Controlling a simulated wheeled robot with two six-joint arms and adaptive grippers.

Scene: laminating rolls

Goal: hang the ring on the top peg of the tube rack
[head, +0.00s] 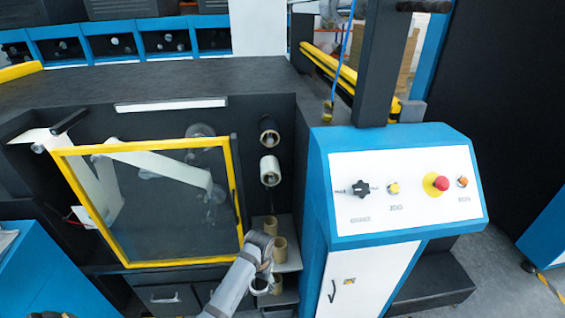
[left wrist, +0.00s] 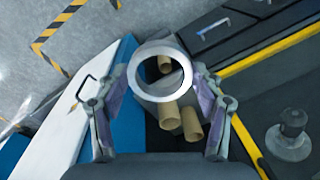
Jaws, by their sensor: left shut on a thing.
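My left gripper (left wrist: 160,72) is shut on a pale grey ring (left wrist: 160,97), its fingers on opposite sides of the rim. In the head view my left arm reaches up from the bottom, in front of the shelves with brown tubes; the ring is hard to make out there. On the dark panel above, a dark roll (head: 269,130) is on the upper peg and a white roll (head: 269,168) is below it. I cannot tell which of these is the tube rack's top peg. My right gripper is not in view.
Brown cardboard tubes (head: 279,248) stand on small shelves below the rolls; tubes also show beyond the ring in the left wrist view (left wrist: 191,123). A yellow-framed window (head: 150,264) is to the left. A blue and white control console (head: 400,165) is close on the right.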

